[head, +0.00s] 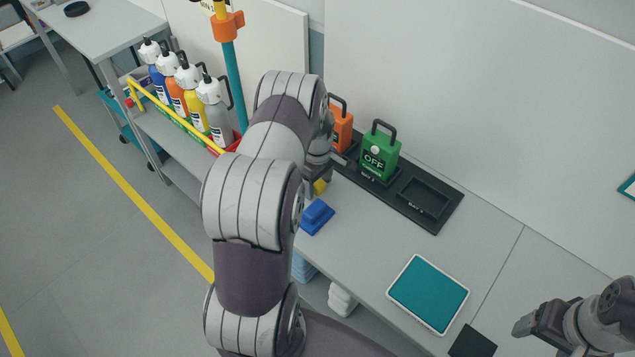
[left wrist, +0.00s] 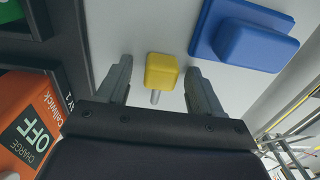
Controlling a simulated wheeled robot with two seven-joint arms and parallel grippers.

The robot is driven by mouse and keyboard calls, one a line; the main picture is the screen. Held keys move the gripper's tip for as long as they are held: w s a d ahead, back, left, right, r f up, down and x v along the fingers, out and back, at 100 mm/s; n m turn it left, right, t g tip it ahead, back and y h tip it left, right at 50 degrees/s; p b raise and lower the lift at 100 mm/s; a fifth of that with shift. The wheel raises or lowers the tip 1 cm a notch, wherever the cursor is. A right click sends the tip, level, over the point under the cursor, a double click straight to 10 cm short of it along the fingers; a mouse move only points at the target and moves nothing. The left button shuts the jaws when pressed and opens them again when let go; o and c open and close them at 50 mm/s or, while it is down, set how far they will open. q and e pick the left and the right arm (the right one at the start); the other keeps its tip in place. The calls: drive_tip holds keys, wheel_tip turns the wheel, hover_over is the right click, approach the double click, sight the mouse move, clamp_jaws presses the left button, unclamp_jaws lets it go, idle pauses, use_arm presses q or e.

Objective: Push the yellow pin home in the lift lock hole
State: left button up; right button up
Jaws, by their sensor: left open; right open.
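The yellow pin (head: 320,187) is at the bench's near edge, beside a blue block (head: 317,217). In the left wrist view the pin (left wrist: 162,70) has a blocky yellow head and a short metal shank pointing towards my palm. My left gripper (head: 325,178) is open, with one finger on each side of the pin and gaps to both; its fingers show in the left wrist view (left wrist: 158,85). The blue block (left wrist: 243,36) lies just right of the fingers there. My right gripper (head: 521,325) is open and empty at lower right. I cannot make out the lock hole.
A black tray (head: 452,213) by the wall holds a green OFF unit (head: 380,153) and an orange unit (head: 341,125). A teal pad (head: 428,293) lies on the bench. My left arm hides much of the middle.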

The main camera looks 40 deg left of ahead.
use_arm(q)
drive_tip(key=c, duration=1.1)
drive_tip(key=shift+o, duration=0.2)
